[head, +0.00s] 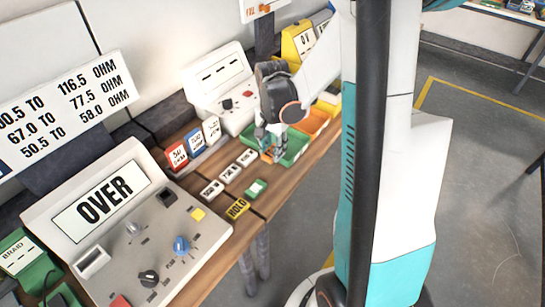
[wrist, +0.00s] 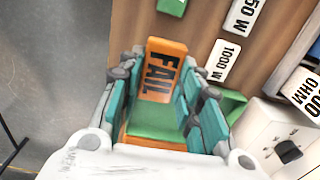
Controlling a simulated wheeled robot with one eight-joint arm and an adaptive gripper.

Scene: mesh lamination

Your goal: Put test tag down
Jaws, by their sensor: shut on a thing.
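The test tag, an orange plate marked FAIL (wrist: 160,72), is between the fingers of my gripper (wrist: 155,88) in the wrist view. My gripper is shut on it. In the head view my gripper (head: 270,130) hangs over the near end of the green tray (head: 295,150), with a small orange part of the tag (head: 267,154) showing below the fingers. The green tray (wrist: 233,104) also shows behind the tag in the wrist view. I cannot tell whether the tag touches the tray.
An orange tray (head: 316,121) and a yellow tray (head: 329,105) stand beyond the green one. Several white watt labels (head: 229,172), a green tag (head: 256,188) and a yellow HOLD plate (head: 237,208) lie on the wooden bench. A meter reading OVER (head: 107,200) stands at left.

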